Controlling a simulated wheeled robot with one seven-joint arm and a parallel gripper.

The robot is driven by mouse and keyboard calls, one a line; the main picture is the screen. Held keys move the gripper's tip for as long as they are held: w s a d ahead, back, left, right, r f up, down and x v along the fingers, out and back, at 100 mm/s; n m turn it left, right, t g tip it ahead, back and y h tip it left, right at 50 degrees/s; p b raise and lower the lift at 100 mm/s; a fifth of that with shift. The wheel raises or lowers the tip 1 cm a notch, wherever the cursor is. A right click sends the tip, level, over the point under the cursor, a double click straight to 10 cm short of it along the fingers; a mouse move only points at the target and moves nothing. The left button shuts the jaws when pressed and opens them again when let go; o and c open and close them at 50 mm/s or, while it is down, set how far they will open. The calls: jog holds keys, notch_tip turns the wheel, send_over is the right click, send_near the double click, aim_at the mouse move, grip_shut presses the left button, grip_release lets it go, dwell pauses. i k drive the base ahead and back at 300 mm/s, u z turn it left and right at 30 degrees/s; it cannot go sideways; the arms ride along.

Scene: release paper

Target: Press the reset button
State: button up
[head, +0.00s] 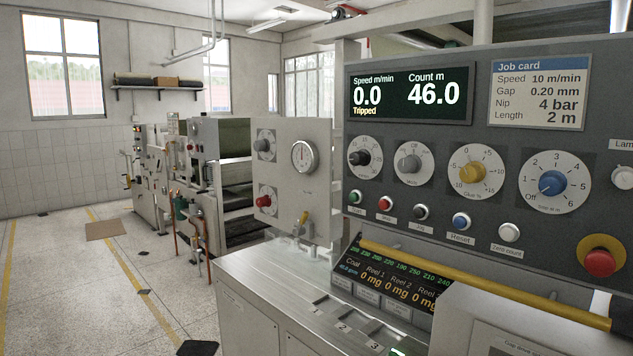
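The Reset button (461,221) is a blue round push button in a light ring on the dark grey control panel (480,140), with a "Reset" label under it. It sits between the black Jog button (421,212) and the white Zero count button (509,232). Nothing covers it. The display (411,93) reads speed 0.0, count 46.0 and "Tripped". My gripper is not in this view.
A yellow bar (480,283) runs across below the buttons. A red emergency mushroom button (600,262) is at the right, with green (355,197) and red (385,203) buttons at the left. Knobs line the row above. Open floor (70,290) lies left of the machine.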

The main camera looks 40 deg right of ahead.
aim_at(460, 223)
jog(key=z, duration=1.9)
